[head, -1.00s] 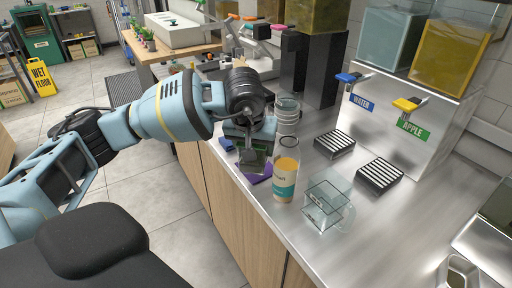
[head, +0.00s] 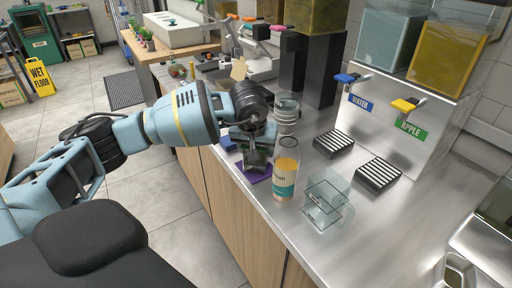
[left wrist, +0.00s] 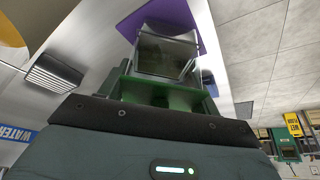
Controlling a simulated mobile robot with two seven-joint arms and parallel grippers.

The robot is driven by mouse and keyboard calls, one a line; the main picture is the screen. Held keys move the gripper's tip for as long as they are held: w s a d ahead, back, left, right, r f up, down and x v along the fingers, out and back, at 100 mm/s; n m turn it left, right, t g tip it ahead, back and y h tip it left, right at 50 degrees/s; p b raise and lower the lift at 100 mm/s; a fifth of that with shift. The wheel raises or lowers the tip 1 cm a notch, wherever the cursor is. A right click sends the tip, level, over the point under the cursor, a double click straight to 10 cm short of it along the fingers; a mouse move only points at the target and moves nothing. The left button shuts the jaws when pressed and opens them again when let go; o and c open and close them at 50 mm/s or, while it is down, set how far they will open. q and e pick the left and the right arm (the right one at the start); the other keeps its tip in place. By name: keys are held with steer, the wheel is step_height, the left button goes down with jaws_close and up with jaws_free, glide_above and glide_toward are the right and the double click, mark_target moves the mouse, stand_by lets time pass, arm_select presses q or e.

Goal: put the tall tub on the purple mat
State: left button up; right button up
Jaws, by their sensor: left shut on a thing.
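My left gripper (head: 255,152) is shut on a clear, squarish tub, which I take to be the tall tub (head: 256,161). The gripper and arm hide part of it. In the left wrist view the tub (left wrist: 165,52) shows between the fingers, see-through and dark greenish inside. The purple mat (head: 256,178) lies on the counter under and around the tub in the head view. Its purple edge (left wrist: 130,23) shows behind the tub in the left wrist view. I cannot tell whether the tub touches the mat. My right gripper is not in view.
A tall glass bottle with orange contents (head: 285,178) stands just right of the mat. Clear square containers (head: 325,200) stand farther right, and stacked clear tubs (head: 286,113) stand behind. Two drip grates (head: 378,174) lie below the dispensers.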

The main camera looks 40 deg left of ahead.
arm_select(q)
steer(key=shift+f, duration=0.1)
steer(key=o, duration=1)
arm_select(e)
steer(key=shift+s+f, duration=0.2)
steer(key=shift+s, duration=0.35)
arm_select(q)
steer(key=shift+r, duration=0.3)
steer(key=v, duration=1.1)
steer(key=shift+s+r, duration=0.2)
steer(key=shift+r, duration=0.15)
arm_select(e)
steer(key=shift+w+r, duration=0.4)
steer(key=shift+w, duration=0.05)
